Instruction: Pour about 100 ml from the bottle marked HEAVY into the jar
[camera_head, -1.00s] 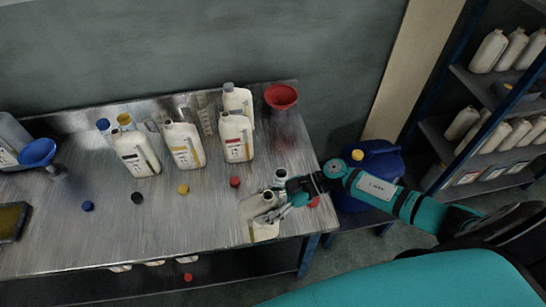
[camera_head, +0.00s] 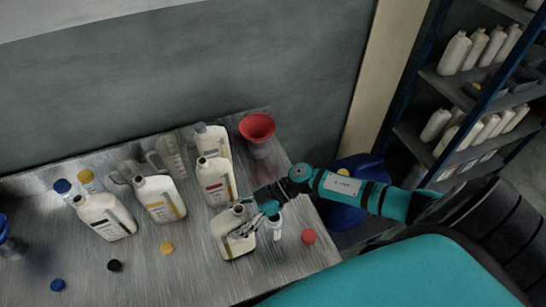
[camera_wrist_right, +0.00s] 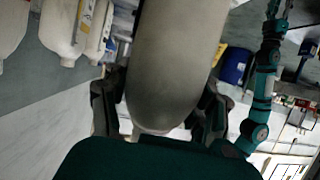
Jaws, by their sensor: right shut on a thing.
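My right gripper (camera_head: 262,212) is shut on a white bottle (camera_head: 233,240) with an open neck, near the right part of the metal table. The same pale bottle (camera_wrist_right: 175,60) fills the middle of the right wrist view between the fingers. Its marking cannot be read. A small clear vessel (camera_head: 277,230), likely the jar, stands just right of the held bottle, partly behind the gripper. Three other white bottles stand behind: one with a red label (camera_head: 215,183), one with a yellow label (camera_head: 160,200), one with a dark label (camera_head: 104,218).
A red funnel (camera_head: 257,128) stands at the back right, beside a capped white bottle (camera_head: 212,142). A clear jug (camera_head: 172,155) is behind the bottles. Loose caps lie in front: yellow (camera_head: 167,248), black (camera_head: 114,265), blue (camera_head: 57,285), red (camera_head: 308,236). Shelves stand at the right.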

